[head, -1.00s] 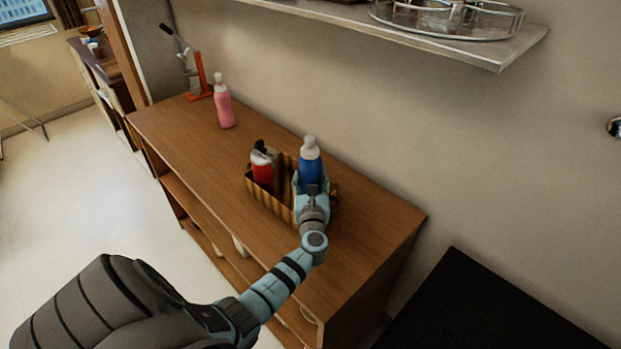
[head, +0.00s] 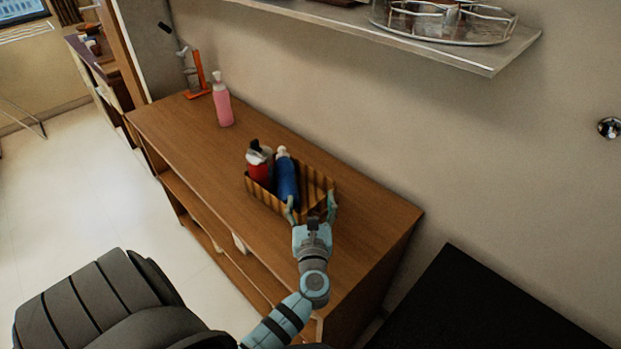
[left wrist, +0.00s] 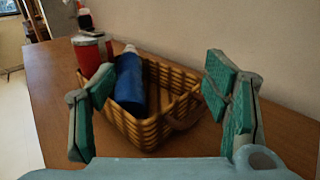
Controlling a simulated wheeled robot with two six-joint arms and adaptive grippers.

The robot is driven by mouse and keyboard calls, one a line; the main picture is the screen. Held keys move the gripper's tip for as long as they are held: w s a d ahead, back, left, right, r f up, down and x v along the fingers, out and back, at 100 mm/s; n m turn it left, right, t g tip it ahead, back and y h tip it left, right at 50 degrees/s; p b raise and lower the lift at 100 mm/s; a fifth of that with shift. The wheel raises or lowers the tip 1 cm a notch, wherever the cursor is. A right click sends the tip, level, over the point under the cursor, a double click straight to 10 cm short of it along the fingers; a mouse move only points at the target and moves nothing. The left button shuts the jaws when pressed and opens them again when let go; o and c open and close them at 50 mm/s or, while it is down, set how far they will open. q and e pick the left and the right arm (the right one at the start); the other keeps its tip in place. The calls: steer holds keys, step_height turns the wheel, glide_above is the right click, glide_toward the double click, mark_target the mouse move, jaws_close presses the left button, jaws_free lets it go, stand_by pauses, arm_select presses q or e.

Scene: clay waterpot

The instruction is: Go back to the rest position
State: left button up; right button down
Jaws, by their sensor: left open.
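My left gripper (head: 311,211) is open and empty at the near right end of the wicker basket (head: 317,185) on the wooden cabinet. In the left wrist view its two green-padded fingers (left wrist: 160,105) stand wide apart, with the basket (left wrist: 182,117) beyond and between them. A blue bottle with a white cap (head: 287,180) leans in the basket, apart from the fingers. It also shows tilted in the left wrist view (left wrist: 130,84). A red container (head: 259,168) stands in the basket's left part. My right gripper is not in view.
A pink bottle (head: 222,103) and an orange stand (head: 198,76) are on the cabinet top (head: 170,122) at the back left. A shelf (head: 470,55) with a metal tray juts from the wall above. A black surface (head: 470,300) lies at the lower right.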

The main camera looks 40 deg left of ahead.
arm_select(q)
steer(key=shift+s+d, duration=0.4)
steer(key=shift+s, duration=0.05)
steer(key=shift+a+f, duration=0.1)
